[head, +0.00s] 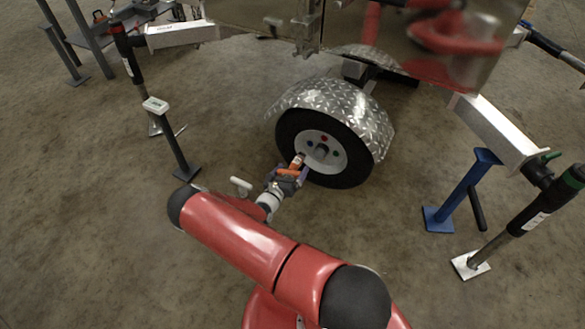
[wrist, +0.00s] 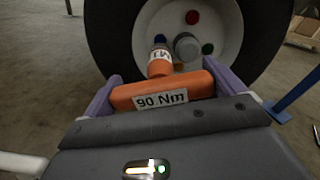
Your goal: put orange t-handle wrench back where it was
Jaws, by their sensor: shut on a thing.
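The orange T-handle wrench (wrist: 164,90) carries a "90 Nm" label. My gripper (wrist: 160,92) is shut on its crossbar, with a purple finger at each end. Its shaft (wrist: 160,64) points away from me toward the wheel hub. In the head view the wrench (head: 297,164) is in front of the wheel's (head: 323,150) white rim, and my gripper (head: 287,177) is just left of and below the hub. I cannot tell whether the wrench's tip touches a nut.
A diamond-plate fender (head: 345,100) arches over the tyre. A blue stand (head: 460,190) and a black jack leg (head: 540,205) are at the right. A black post with a small white device (head: 155,104) stands at the left. Open concrete floor lies between them.

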